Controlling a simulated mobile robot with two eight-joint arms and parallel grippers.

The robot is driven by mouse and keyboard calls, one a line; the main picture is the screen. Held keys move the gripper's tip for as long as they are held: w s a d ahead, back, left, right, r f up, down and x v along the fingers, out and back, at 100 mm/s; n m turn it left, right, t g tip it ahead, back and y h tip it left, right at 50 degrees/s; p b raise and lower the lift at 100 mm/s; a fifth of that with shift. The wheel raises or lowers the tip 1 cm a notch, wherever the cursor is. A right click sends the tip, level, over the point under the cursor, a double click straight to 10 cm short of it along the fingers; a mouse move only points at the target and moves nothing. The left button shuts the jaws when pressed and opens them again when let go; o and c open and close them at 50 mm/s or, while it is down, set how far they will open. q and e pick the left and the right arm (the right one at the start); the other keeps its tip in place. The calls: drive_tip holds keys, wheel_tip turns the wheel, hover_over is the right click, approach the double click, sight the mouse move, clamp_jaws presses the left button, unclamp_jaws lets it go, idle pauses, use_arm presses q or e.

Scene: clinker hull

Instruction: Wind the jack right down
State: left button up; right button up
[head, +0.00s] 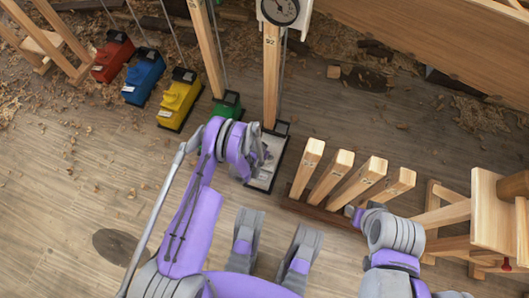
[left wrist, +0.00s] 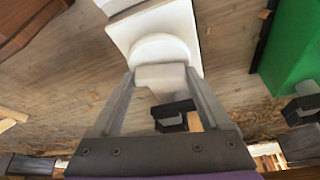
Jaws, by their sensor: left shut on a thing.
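The white jack (head: 262,178) stands on the floor on a dark base, at the foot of an upright wooden prop (head: 271,75). My left gripper (head: 262,160) reaches down to it. In the left wrist view my left gripper (left wrist: 160,85) is shut on a grey part below the white jack's round disc (left wrist: 163,50). The arm hides part of the jack in the head view. A round dial gauge (head: 281,10) sits at the top of the prop. My right gripper (head: 352,211) is beside a rack of wooden pieces, and its fingers are too small to read.
Green (head: 227,106), yellow (head: 180,98), blue (head: 143,77) and red (head: 112,57) jacks stand in a row to the left. The wooden rack (head: 325,215) holds several upright pieces. A wooden stand (head: 485,215) is at right. Shavings lie on the floor; the lower left is mostly clear.

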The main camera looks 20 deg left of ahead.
use_arm(q)
drive_tip(key=n+y, duration=0.1)
drive_tip(key=n, duration=0.2)
drive_tip(key=shift+d+n, duration=0.1)
drive_tip(key=shift+n, duration=0.2)
drive_tip(key=shift+y, duration=0.3)
drive_tip(key=o, duration=1.2)
drive_tip(key=p+v, duration=0.2)
drive_tip(key=v, duration=0.9)
drive_tip(key=shift+s+f+p, duration=0.1)
drive_tip(key=shift+p, duration=0.3)
